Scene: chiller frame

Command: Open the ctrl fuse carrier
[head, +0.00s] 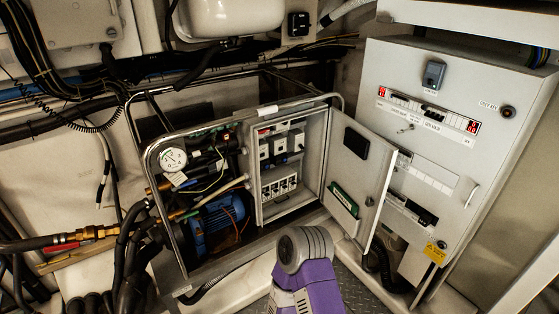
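The chiller's small grey control box (257,201) stands in the middle of the head view, with its door (350,216) swung open to the right. Inside are several grey and dark modules (280,148) in an upper row and a white block with several dark openings (279,187) below. The ctrl fuse carrier is too small to single out among these parts, and I cannot read the labels. A purple and grey link of my own arm rises from the bottom edge in front of the box. Neither gripper's fingers show in this view.
A tubular metal frame (153,155) surrounds a blue motor (212,225), a round gauge (173,159) and hoses left of the box. A tall grey cabinet (455,190) stands at the right. The open door stands between the box and this cabinet.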

